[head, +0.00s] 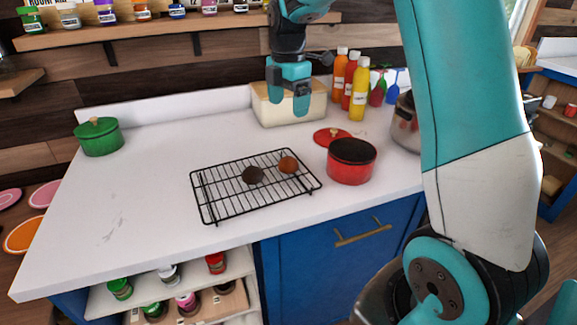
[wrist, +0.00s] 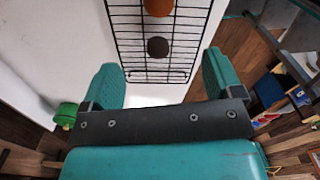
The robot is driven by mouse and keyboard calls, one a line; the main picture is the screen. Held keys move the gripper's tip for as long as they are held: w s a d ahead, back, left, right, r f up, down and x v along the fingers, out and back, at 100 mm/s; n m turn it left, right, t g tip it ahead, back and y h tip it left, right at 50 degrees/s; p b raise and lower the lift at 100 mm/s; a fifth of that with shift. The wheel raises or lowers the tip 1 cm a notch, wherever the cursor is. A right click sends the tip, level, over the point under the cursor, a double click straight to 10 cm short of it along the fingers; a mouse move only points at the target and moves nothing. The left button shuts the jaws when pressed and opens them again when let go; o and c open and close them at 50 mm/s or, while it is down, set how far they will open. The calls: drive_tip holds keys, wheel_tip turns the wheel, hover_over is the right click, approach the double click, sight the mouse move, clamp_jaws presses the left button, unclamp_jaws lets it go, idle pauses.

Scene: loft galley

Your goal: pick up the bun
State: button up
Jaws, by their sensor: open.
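Two round, bun-like items rest on a black wire rack (head: 222,211). The orange-brown bun (head: 288,164) sits on the right part of the rack, and a dark brown round item (head: 252,175) sits to its left. In the wrist view the orange-brown bun (wrist: 158,7) is cut by the top edge, with the dark item (wrist: 158,47) below it. My gripper (head: 288,104) is open and empty, pointing down, above the counter and apart from both items. In the wrist view its two fingers (wrist: 162,80) stand wide apart, with the rack's end showing between them.
A red pot (head: 351,163) stands right of the rack, with a red lid (head: 332,136) behind it. A cream bin (head: 275,107) and several sauce bottles (head: 359,92) stand at the back. A green pot (head: 98,138) is at the left. The white counter (head: 130,200) left of the rack is clear.

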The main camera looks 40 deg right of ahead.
sight(288, 158)
wheel_tip(288, 158, down, 12)
drive_tip(key=shift+r+p, duration=0.2)
drive_tip(key=shift+p, duration=0.75)
drive_tip(key=shift+w+d+f+p, duration=0.1)
drive_tip(key=shift+f+p, duration=0.4)
drive_tip(key=shift+f, duration=0.8)
drive_tip(key=shift+w+f+p, duration=0.1)
drive_tip(key=shift+f+p, duration=0.35)
drive_tip(key=shift+f, duration=0.85)
drive_tip(key=c, duration=1)
